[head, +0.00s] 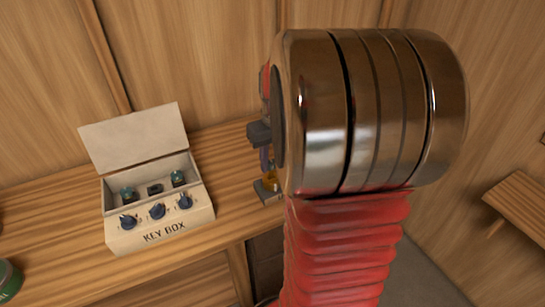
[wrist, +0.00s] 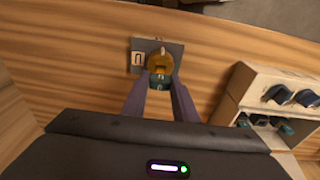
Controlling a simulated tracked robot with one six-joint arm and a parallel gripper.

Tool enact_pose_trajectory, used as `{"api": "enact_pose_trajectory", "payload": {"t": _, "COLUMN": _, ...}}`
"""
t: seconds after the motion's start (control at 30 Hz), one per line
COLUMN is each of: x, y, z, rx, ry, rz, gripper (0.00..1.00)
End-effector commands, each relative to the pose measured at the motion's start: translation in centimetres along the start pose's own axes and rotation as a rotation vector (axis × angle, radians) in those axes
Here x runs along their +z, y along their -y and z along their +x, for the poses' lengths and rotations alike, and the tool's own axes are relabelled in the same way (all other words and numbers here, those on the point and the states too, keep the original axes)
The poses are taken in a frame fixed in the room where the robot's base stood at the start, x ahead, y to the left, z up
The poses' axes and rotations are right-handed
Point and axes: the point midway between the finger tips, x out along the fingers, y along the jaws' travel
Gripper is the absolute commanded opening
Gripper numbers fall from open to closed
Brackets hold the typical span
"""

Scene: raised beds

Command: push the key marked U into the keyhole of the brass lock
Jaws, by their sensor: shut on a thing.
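The brass lock (wrist: 160,61) sits on a dark grey plate (wrist: 177,50) in the wrist view, with a pale tag marked U (wrist: 138,58) on its left. In the head view the lock (head: 271,185) shows small, partly hidden by my arm. My gripper (wrist: 160,80) is shut on a key with a teal head (wrist: 159,84), right at the near side of the lock. The key's shaft is hidden, so I cannot tell whether it is in the keyhole. No mark is readable on the held key. My gripper (head: 264,158) is mostly hidden in the head view.
The cream key box (head: 125,233), lid (head: 135,140) open, stands on the wooden bench (head: 60,210) left of my arm. Several dark blue and teal key heads show on and in it. A green can (head: 8,278) is at the left edge. The bench between box and lock is clear.

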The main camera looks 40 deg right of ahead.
Motion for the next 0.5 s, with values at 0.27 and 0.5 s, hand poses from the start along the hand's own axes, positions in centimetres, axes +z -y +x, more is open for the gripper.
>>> {"api": "enact_pose_trajectory", "payload": {"t": 0.27, "x": -0.01, "y": 0.02, "z": 0.0, "rx": 0.0, "ry": 0.0, "rz": 0.0, "gripper": 0.04}}
{"api": "enact_pose_trajectory", "payload": {"t": 0.5, "x": 0.04, "y": 0.04, "z": 0.3, "rx": 0.0, "ry": 0.001, "rz": -0.001, "gripper": 0.04}}
